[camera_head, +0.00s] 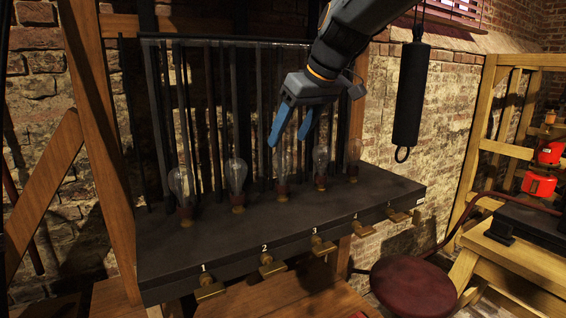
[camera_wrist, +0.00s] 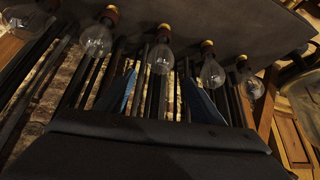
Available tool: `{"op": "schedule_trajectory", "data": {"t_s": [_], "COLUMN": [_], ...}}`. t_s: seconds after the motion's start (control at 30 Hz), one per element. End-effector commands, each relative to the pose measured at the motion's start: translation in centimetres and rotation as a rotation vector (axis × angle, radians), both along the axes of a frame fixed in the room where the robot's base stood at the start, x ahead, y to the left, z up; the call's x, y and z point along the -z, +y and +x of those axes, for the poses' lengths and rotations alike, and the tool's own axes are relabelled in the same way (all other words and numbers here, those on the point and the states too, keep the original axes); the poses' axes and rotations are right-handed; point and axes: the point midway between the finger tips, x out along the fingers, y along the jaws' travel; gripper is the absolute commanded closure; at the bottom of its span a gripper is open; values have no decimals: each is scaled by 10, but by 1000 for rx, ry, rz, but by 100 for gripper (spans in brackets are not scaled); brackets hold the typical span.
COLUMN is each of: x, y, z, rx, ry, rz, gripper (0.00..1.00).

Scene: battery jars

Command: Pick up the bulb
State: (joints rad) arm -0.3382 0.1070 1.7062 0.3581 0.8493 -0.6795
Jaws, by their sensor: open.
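Several clear glass bulbs with reddish-brown bases stand upright in a row on a dark shelf (camera_head: 290,228). In the head view they include the leftmost bulb (camera_head: 182,182), the second bulb (camera_head: 236,175), the middle bulb (camera_head: 282,170) and the fourth bulb (camera_head: 320,160). My gripper (camera_head: 292,138), with blue fingers, is open and empty above the row, by the middle bulb. In the wrist view the middle bulb (camera_wrist: 161,56) appears between the fingers (camera_wrist: 164,92), beyond their tips. No contact is visible. The task does not say which bulb is meant.
Brass valves (camera_head: 268,264) with numbers line the shelf's front edge. Dark vertical bars stand behind the bulbs. A black cylinder (camera_head: 411,95) hangs at the right, near my arm. A round red stool (camera_head: 414,290) stands below right. Neighbouring bulbs stand close on both sides.

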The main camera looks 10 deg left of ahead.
Motion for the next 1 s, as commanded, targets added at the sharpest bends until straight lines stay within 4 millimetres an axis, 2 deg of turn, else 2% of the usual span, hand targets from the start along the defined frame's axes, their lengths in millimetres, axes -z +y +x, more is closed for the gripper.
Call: {"op": "schedule_trajectory", "data": {"t_s": [0.5,0.77,0.8,1.0], "x": [45,49,49,49], "y": [23,24,24,24], "z": [20,22,22,22], "rx": [2,3,3,3], "ry": [2,-1,0,0], "rz": [-2,-1,-2,-2], "gripper": [38,38,40,74]}}
